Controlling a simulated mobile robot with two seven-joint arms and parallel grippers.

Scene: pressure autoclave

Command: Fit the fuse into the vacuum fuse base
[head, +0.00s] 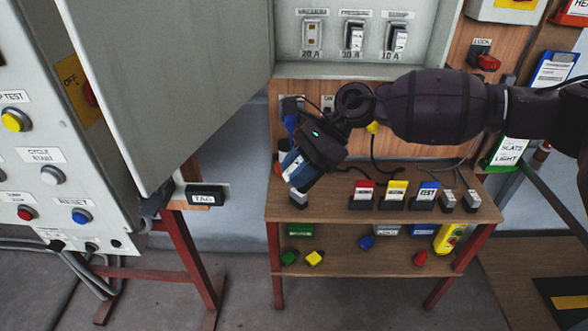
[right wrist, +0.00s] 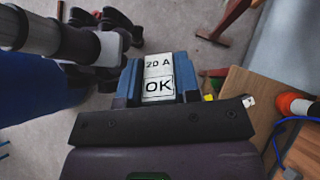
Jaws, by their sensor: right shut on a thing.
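My right gripper (head: 292,168) hangs above the left end of the wooden table, pointing down. Its blue fingers are shut on a fuse (right wrist: 158,66) with a white label reading "20 A OK" in the right wrist view. The fuse's pale end (head: 299,198) shows below the fingers in the head view. The fuse base over "20 A" (head: 312,35), leftmost in the panel, looks empty; its small upper label is hard to read. It is above and apart from my gripper. The 30 A (head: 354,38) and 10 A (head: 397,38) bases hold fuses. My left gripper is not in view.
The wooden table (head: 400,177) holds red, yellow and blue labelled blocks and two small grey pieces (head: 460,201). The open grey cabinet door (head: 175,80) stands left of the fuse panel. A lock with a red handle (head: 487,62) is at right.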

